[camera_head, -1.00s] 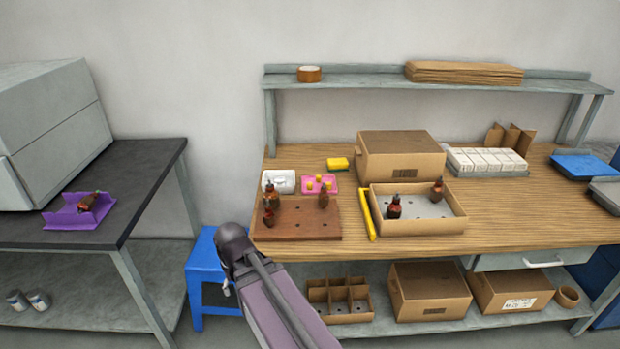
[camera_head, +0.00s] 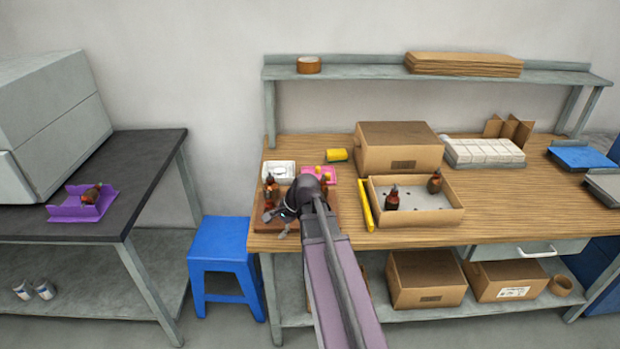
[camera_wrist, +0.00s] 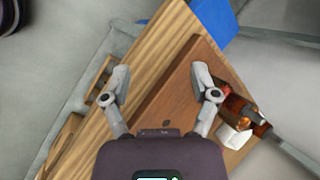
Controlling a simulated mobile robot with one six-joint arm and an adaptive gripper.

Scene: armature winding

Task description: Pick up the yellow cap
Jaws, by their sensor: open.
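Small yellow caps (camera_head: 319,169) sit on a pink tray (camera_head: 334,172) at the table's back left. My arm's wrist hides part of that tray and some of its caps. My gripper (camera_head: 277,224) is open and empty over the brown wooden board (camera_head: 263,230), in front of and left of the pink tray. In the wrist view my open gripper (camera_wrist: 161,74) has its two fingers spread above the board (camera_wrist: 168,112), with nothing between them. No yellow cap shows in the wrist view.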

